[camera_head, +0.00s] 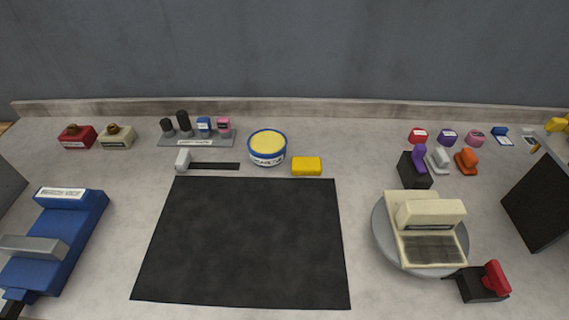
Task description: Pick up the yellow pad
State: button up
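A small yellow rectangular pad (307,166) lies flat on the grey worktop, just behind the far right edge of the black mat (243,242). A round blue-rimmed tin (267,148) with a yellow top stands close to its left, a little farther back. The pad's top and front are in plain view and nothing covers it. My gripper does not show in the head camera view.
A cream device sits on a round grey turntable (382,232) at right. A blue machine (60,235) stands at left. A stamp rack (197,139) stands left of the tin. Several stamps and a dark box (540,205) are at right. The mat is clear.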

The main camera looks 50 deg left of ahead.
aim_at(303, 166)
jog(key=u, duration=1.45)
